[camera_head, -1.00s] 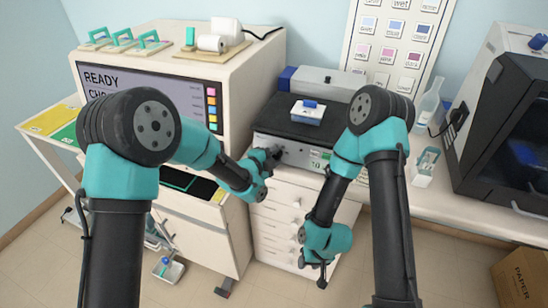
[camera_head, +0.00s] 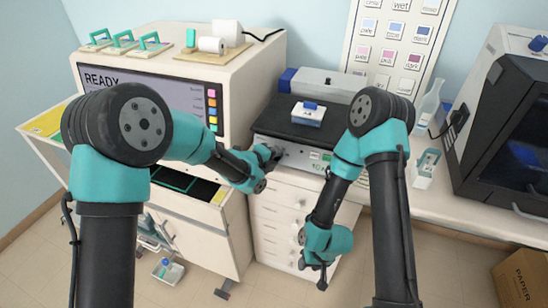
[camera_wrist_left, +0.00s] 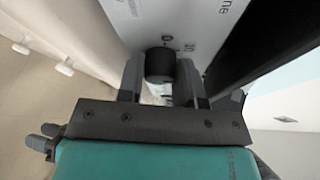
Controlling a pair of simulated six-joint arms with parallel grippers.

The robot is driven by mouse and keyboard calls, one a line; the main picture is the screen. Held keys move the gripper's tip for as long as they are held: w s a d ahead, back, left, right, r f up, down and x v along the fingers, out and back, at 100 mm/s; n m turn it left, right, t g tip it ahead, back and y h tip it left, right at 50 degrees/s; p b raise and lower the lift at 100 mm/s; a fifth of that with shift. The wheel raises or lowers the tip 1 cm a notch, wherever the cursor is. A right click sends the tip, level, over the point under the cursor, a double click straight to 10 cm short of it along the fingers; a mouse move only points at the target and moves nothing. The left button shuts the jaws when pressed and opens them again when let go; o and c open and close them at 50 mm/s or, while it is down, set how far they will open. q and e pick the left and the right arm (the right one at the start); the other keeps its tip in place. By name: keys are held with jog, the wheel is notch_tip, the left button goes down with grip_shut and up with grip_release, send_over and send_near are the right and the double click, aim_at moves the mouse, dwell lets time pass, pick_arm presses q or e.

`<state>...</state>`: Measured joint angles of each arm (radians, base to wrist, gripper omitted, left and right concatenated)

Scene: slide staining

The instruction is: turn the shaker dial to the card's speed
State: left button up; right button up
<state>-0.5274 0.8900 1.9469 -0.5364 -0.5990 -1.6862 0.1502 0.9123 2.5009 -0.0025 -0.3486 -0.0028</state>
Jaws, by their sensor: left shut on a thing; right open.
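The shaker (camera_head: 300,130) is a low grey box with a black platform on top, standing on the counter behind my arms. Its front panel (camera_head: 305,158) carries small markings and a green patch. The black round dial (camera_wrist_left: 160,64) shows in the left wrist view, between my left gripper's fingers. My left gripper (camera_wrist_left: 162,82) is shut on the dial; in the head view it (camera_head: 272,156) is at the left end of the shaker's front. My right gripper (camera_head: 318,272) is open and empty, low in front of the white drawers. I cannot read the dial's setting.
A white-and-blue block (camera_head: 308,114) sits on the shaker's platform. A wall chart (camera_head: 392,45) of coloured squares hangs behind. A large cabinet with a screen reading READY (camera_head: 140,82) stands left. White drawers (camera_head: 285,215) are below the shaker. A flask (camera_head: 430,105) stands right.

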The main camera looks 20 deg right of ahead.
pick_arm(q)
jog(key=o, duration=0.9)
jog(key=shift+o, duration=0.2)
jog(key=shift+a, duration=0.1)
jog(key=v, duration=1.7)
jog(key=shift+a, duration=0.15)
